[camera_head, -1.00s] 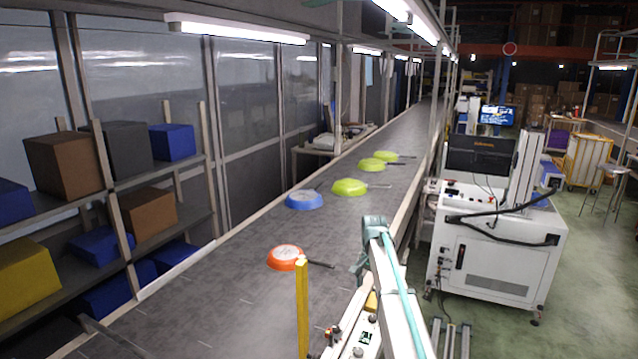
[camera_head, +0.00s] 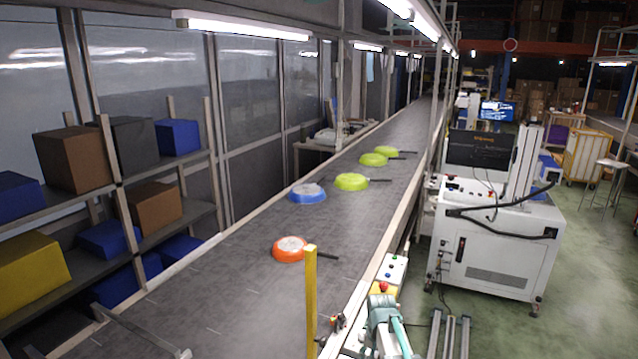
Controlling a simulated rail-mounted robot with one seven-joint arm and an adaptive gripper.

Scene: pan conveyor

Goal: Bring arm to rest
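My arm (camera_head: 388,328), white with teal parts, shows only in part at the bottom edge, right of the conveyor's near side rail. My gripper cannot be made out in this view. On the grey conveyor belt (camera_head: 225,290) lie several pans. The nearest is an orange pan (camera_head: 289,250) with a dark handle pointing right. Beyond it are a blue pan (camera_head: 307,194) and a few lime-green pans, the closest being this green pan (camera_head: 351,182). No part of my arm that shows touches a pan.
A yellow post (camera_head: 311,300) stands at the belt's near edge. A control box (camera_head: 391,269) with buttons sits on the rail. A white machine cabinet (camera_head: 497,250) stands to the right. Shelves with boxes (camera_head: 75,160) line the left. Green floor (camera_head: 590,300) is open at right.

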